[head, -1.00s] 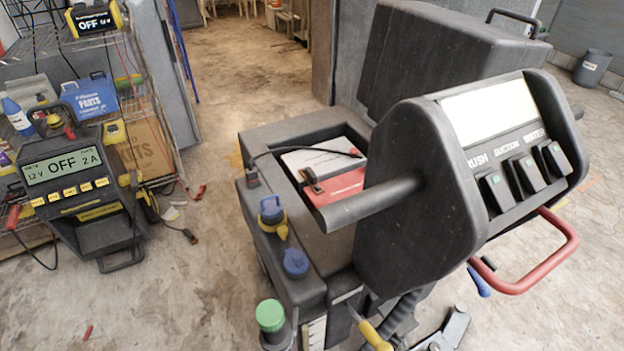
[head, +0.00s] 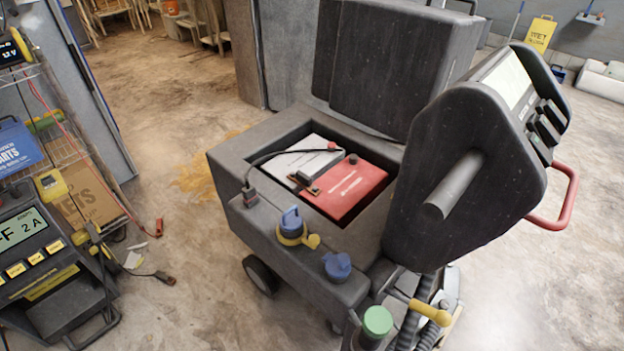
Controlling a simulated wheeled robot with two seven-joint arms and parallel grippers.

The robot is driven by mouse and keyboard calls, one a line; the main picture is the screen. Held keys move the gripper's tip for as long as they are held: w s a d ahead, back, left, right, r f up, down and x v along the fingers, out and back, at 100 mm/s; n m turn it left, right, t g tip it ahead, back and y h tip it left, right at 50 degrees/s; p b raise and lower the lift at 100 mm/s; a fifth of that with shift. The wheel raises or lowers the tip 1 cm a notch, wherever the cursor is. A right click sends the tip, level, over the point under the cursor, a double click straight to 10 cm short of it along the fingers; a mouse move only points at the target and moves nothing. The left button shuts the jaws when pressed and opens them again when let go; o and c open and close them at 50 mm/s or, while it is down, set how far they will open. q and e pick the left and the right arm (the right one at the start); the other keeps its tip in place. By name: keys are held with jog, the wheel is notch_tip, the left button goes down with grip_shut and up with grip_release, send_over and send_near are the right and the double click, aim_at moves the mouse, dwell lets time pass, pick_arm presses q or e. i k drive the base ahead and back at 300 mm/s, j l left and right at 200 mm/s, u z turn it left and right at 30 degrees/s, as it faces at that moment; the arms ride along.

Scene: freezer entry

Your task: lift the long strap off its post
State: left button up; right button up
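A floor-scrubber machine stands at the centre with its battery bay (head: 228,160) open. In the bay lie a white battery block (head: 308,160) and a red battery block (head: 352,190), side by side. A long black strap or cable (head: 285,151) rises from a dark connector (head: 249,196) on the bay's left rim and arcs across the white block toward its right end. Whether its end sits on a post is too small to tell. A shorter dark piece with a brownish end (head: 304,182) lies where the blocks meet. A dark round knob (head: 352,159) shows on the red block. Neither gripper is in view.
The scrubber's raised lid (head: 395,75) stands behind the bay. Its control head (head: 470,165) with a grey handle bar overhangs the right side. Blue caps (head: 338,265) and a green cap (head: 377,321) stick up in front. A charger (head: 45,255) and shelf stand left.

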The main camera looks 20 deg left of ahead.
aim_at(303, 181)
jog(key=j+z, duration=0.25)
jog(key=j, duration=0.15)
jog(key=j+z, duration=0.2)
jog(key=j, duration=0.25)
jog(key=j+z, duration=0.25)
jog(key=j, duration=0.15)
jog(key=k+j+z, duration=0.2)
jog(key=j, duration=0.2)
jog(key=j+z, duration=0.25)
jog(key=j, duration=0.15)
jog(key=k+j+z, duration=0.2)
jog(key=j, duration=0.15)
jog(key=k+j+z, duration=0.1)
jog(key=j+z, duration=0.15)
jog(key=k+j+z, duration=0.2)
jog(key=j, duration=0.2)
jog(key=j+z, duration=0.2)
jog(key=j, duration=0.2)
jog(key=k, duration=0.05)
